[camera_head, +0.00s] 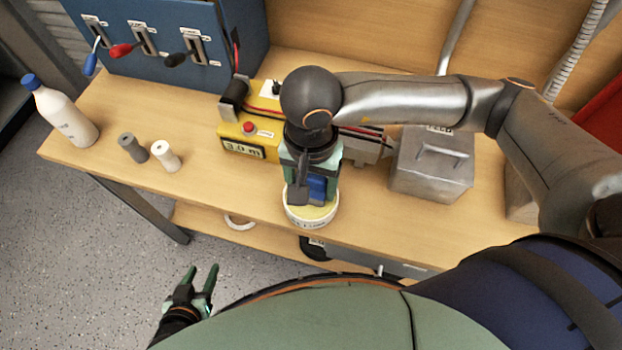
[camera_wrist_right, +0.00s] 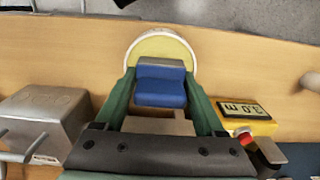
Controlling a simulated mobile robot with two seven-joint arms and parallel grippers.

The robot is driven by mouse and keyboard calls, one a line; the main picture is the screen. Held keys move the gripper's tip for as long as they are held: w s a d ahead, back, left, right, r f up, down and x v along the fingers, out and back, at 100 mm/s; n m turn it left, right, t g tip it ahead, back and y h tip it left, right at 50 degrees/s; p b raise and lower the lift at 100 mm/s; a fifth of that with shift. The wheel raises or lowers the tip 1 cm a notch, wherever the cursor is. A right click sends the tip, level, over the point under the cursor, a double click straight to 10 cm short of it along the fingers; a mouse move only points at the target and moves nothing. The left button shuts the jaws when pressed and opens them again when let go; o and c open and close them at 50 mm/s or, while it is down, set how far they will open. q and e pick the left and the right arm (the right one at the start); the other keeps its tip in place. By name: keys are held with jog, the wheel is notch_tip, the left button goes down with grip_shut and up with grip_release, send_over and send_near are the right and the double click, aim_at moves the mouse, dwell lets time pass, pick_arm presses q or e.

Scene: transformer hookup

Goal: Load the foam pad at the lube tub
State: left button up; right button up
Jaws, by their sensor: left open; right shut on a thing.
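The lube tub (camera_head: 313,222), a round white tub with yellow contents, stands near the table's front edge. It also shows in the right wrist view (camera_wrist_right: 158,45). My right gripper (camera_head: 311,193) points down at the tub and is shut on a blue and grey block, which I take to be the foam pad (camera_wrist_right: 160,88). The pad is between the green fingers and over or at the yellow surface. I cannot tell whether it touches. My left gripper (camera_head: 202,276) is open and empty, low and off the table's front.
A yellow winder with a display (camera_head: 243,150) is behind the tub. A grey metal box (camera_head: 432,170) stands at right. A white bottle (camera_head: 62,115), a grey cylinder (camera_head: 132,148) and a white one (camera_head: 165,156) stand left. A blue lever panel (camera_head: 165,40) is at the back.

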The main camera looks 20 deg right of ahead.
aim_at(311, 176)
jog(key=shift+f+b, duration=0.5)
jog(key=shift+b, duration=0.15)
dwell(0.8)
jog(key=shift+f+b, duration=0.15)
jog(key=shift+b, duration=0.35)
dwell(2.0)
jog(key=shift+r+p, duration=1.55)
jog(key=shift+r, duration=2.1)
jog(key=w+d+r+n+p, duration=0.1)
jog(key=w+d+n, duration=0.1)
jog(key=d, duration=0.1)
jog(key=w+d+r+n+p, duration=0.1)
jog(key=d+n, duration=0.1)
jog(key=d, duration=0.1)
jog(key=w+d+r+n+p, duration=0.1)
jog(key=w+d+n, duration=0.1)
jog(key=d, duration=0.1)
jog(key=shift+w+d+r, duration=0.3)
jog(key=shift+w+d+r+n, duration=0.15)
jog(key=shift+w+d+n, duration=0.1)
jog(key=shift+d+n, duration=0.25)
